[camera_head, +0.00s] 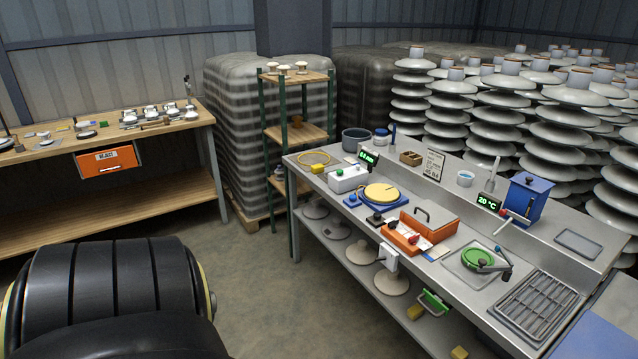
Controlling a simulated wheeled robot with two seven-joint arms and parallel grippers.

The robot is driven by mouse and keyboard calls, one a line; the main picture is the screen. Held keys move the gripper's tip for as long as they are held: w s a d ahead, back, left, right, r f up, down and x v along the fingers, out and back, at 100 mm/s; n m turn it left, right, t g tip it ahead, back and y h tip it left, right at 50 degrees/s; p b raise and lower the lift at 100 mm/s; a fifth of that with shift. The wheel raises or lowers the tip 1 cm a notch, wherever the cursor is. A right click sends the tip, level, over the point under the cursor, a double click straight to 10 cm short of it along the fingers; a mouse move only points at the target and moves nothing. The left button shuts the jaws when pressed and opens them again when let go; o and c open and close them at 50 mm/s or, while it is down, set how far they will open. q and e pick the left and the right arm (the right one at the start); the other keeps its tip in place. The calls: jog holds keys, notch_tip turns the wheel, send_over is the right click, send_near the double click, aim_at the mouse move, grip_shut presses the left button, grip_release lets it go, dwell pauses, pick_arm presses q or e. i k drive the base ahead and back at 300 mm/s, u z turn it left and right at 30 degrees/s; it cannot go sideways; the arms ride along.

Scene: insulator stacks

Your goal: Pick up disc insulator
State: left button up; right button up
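White disc insulators stand in tall stacks (492,130) behind the steel bench on the right. Single bell-shaped disc insulators (392,278) sit on the bench's lower shelf, with a smaller one (362,252) farther back. Small pale insulator-like pieces (301,67) stand on top of the narrow rack. Which disc insulator the task means, I cannot tell. Neither of my grippers is in view.
The steel bench (460,190) carries an orange box (430,219), a yellow disc on a scale (381,193) and a blue machine (525,197). A wooden bench (190,205) stands left. Floor (247,278) between them is open. A large black ribbed shape fills the bottom left.

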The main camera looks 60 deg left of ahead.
aim_at(336, 229)
jog(key=u, duration=1.25)
jog(key=i, duration=0.8)
jog(key=u, duration=0.75)
